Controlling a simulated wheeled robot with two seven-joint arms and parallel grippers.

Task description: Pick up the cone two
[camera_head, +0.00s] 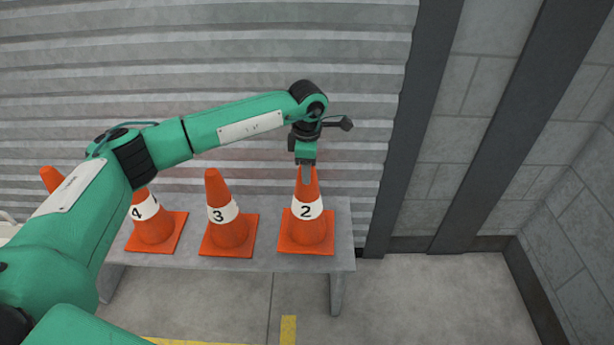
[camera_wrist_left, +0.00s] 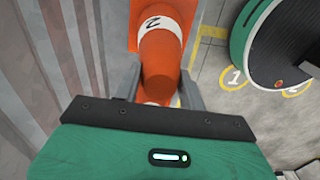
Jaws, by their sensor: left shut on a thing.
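Cone two (camera_head: 306,231) is orange with a white band marked "2". It stands upright at the right end of the bench in the head view. My left gripper (camera_head: 306,174) comes down from above and is shut on the cone's upper part. In the left wrist view, the cone (camera_wrist_left: 160,62) lies between the two grey fingers of the left gripper (camera_wrist_left: 160,88). Its base is partly cut off by the top of that view. My right gripper is not in view.
Cone three (camera_head: 229,234) and cone four (camera_head: 154,228) stand to the left on the same grey bench (camera_head: 342,232). Another cone (camera_head: 50,178) is mostly hidden by my arm. A corrugated wall is behind. Floor at right is clear.

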